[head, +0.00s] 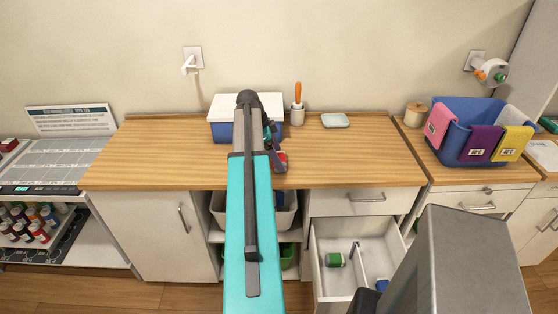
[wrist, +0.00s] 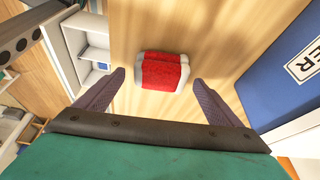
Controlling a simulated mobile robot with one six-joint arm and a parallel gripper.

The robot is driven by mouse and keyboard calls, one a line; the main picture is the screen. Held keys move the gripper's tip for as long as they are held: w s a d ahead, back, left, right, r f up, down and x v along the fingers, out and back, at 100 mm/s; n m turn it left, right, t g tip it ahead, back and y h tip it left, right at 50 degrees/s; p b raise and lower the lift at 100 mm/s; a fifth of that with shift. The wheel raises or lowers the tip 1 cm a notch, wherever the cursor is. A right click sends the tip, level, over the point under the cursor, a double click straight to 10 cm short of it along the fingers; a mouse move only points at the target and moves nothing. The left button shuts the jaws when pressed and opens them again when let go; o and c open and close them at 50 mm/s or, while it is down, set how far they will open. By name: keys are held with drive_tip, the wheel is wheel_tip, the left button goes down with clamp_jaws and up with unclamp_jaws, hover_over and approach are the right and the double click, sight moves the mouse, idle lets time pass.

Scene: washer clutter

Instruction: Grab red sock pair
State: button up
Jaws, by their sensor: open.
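The red sock pair (wrist: 162,71) is a folded red bundle with white ends. It lies on the wooden counter (head: 150,165). In the head view only part of the red sock pair (head: 282,158) shows, beside my gripper. My gripper (wrist: 158,78) is open, with its two purple-grey fingers apart and nothing held. In the wrist view the sock pair appears between the fingertips and beyond them, with gaps on both sides. My arm hides part of the counter around it in the head view.
A blue box with a white lid (head: 221,131) stands close behind my arm; its blue side (wrist: 290,65) is right of the socks in the wrist view. A holder with an orange-handled tool (head: 297,115) and a pale dish (head: 335,120) stand behind. An open drawer (head: 340,285) juts out below.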

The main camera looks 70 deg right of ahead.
drive_tip(key=shift+x, duration=1)
drive_tip(key=c, duration=1.2)
drive_tip(key=shift+r, duration=0.15)
drive_tip(key=shift+c, duration=0.2)
drive_tip(key=shift+d+r+b, duration=0.1)
drive_tip(key=shift+r+b, duration=0.55)
drive_tip(key=shift+r, duration=0.7)
drive_tip(key=shift+a+r, duration=0.2)
drive_tip(key=shift+a, duration=0.05)
drive_tip(key=w+a+r+b, duration=0.1)
drive_tip(key=w+a+b, duration=0.2)
drive_tip(key=a, duration=1.2)
drive_tip(key=shift+a+r+b, duration=0.2)
drive_tip(key=shift+r+b, duration=0.1)
drive_tip(key=shift+b, duration=0.45)
